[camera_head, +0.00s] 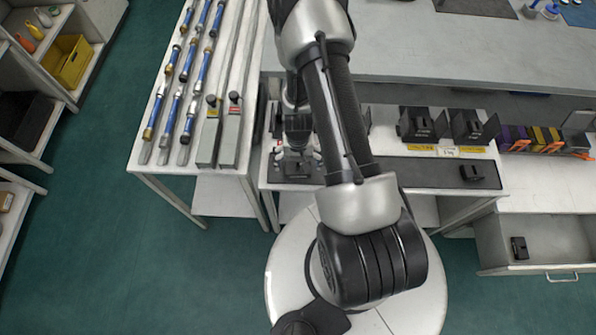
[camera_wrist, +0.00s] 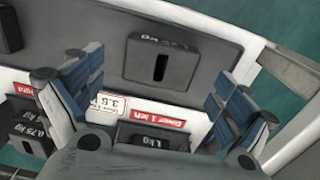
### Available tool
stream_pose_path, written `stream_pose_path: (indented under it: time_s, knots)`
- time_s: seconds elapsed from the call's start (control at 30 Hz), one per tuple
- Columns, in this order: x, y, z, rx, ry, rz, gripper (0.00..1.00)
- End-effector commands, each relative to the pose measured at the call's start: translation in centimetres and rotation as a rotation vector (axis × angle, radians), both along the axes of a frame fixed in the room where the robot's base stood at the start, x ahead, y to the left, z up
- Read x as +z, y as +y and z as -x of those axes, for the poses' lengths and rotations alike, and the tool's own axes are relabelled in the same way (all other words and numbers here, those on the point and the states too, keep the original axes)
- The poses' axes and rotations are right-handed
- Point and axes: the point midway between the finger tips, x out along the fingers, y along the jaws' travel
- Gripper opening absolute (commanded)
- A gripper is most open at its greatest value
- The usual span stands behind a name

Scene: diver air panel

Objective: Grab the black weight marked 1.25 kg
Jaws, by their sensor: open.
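In the wrist view a black block weight (camera_wrist: 190,66) with a dark slot lies on a dark grey strip (camera_wrist: 100,48). Its upside-down marking is small and blurred; it looks like 1.25 kg, but I cannot read it surely. My gripper (camera_wrist: 158,100) is open, its blue-padded fingers to the left and right, nearer the camera than the weight. Nothing is held between them. In the head view my gripper (camera_head: 298,152) is over the bench, and my arm hides part of the area around it.
In the wrist view a 1 kg weight (camera_wrist: 150,138) and a 0.75 kg weight (camera_wrist: 30,135) stand near red-and-white labels. Another black weight (camera_wrist: 9,30) is at upper left. In the head view a single weight (camera_head: 474,172) lies on the strip, and another (camera_head: 519,247) in the open drawer (camera_head: 550,232).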

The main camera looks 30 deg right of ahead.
Motion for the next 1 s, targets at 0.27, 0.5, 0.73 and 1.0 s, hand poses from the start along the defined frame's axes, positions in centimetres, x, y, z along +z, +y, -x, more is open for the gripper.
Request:
stream_pose_path:
  time_s: [0.27, 0.5, 0.73, 1.0]
  knots:
    - [-2.8, 0.0, 0.0, 0.001, 0.000, 0.000, 0.95]
    - [-2.6, 0.0, 0.0, 0.000, 0.000, 0.000, 0.93]
    - [-2.6, 0.0, 0.0, 0.000, 0.000, 0.000, 0.78]
    - [-2.6, 0.0, 0.0, 0.000, 0.000, 0.000, 0.60]
